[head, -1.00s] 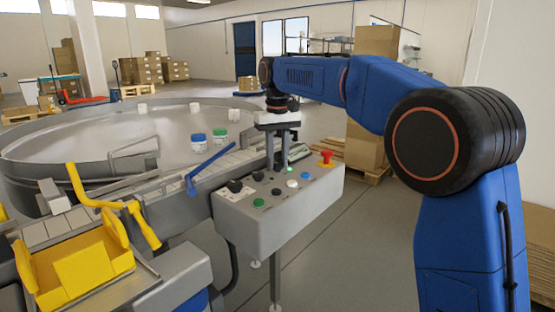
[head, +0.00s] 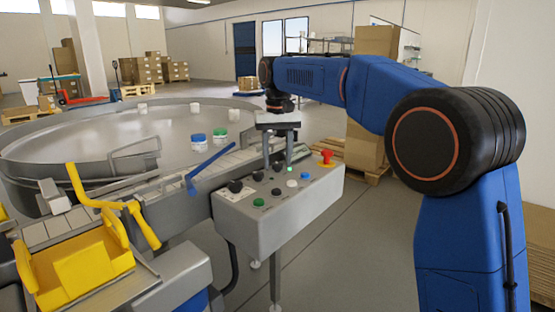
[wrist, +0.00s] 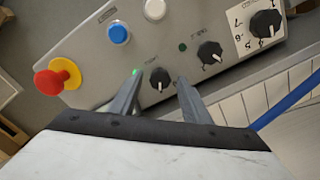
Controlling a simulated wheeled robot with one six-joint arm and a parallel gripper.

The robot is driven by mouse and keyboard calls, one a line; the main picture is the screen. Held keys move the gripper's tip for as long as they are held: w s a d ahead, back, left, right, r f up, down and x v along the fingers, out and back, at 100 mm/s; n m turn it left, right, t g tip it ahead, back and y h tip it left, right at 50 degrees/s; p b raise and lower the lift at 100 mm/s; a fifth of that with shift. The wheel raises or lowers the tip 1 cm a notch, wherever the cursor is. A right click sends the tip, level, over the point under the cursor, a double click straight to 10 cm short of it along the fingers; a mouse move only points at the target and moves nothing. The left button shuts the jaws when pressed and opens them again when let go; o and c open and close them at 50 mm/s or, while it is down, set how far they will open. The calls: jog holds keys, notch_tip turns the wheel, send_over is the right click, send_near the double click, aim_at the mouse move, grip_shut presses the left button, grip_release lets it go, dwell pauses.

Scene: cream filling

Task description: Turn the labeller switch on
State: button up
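The grey control panel (head: 285,205) carries several black knobs, buttons and a red emergency stop (head: 326,157). My gripper (head: 278,163) is over its back edge, pointing down. In the wrist view my gripper (wrist: 159,84) is open, with one finger on each side of a small black knob (wrist: 160,80). The knob has a white pointer mark; its label is too blurred to read. I cannot tell whether the fingers touch it. A small green light (wrist: 136,71) glows beside the left fingertip. Another black knob (wrist: 210,52) sits to the right, beside a dark green lamp (wrist: 183,47).
A blue button (wrist: 119,34), a white button (wrist: 154,9), the red emergency stop (wrist: 49,82) and a large numbered dial (wrist: 266,22) surround the knob. A blue lever (head: 207,168) and a round turntable (head: 75,135) with several jars lie left of my gripper.

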aim_at(277, 164)
jog(key=shift+r, duration=0.1)
notch_tip(277, 164, up, 17)
dwell(0.9)
jog(key=shift+d, duration=0.1)
jog(key=s+d+f+t, duration=0.1)
jog(key=s+d+f, duration=0.2)
jog(key=s+d, duration=0.35)
jog(key=s+d+f+m+t, duration=0.1)
jog(key=s+d+f, duration=0.1)
jog(key=s+d, duration=0.45)
jog(key=s+d+f+t, duration=0.1)
jog(key=s+d+f, duration=0.25)
jog(key=d, duration=0.55)
jog(key=s+d+f+m+t, duration=0.1)
jog(key=s+d+f, duration=0.4)
jog(key=s+f, duration=0.6)
jog(key=s+d+f, duration=0.5)
jog(key=s+f, duration=0.7)
jog(key=f, duration=0.2)
jog(key=shift+s+f+m+t, duration=0.25)
jog(key=shift+m+t, duration=0.15)
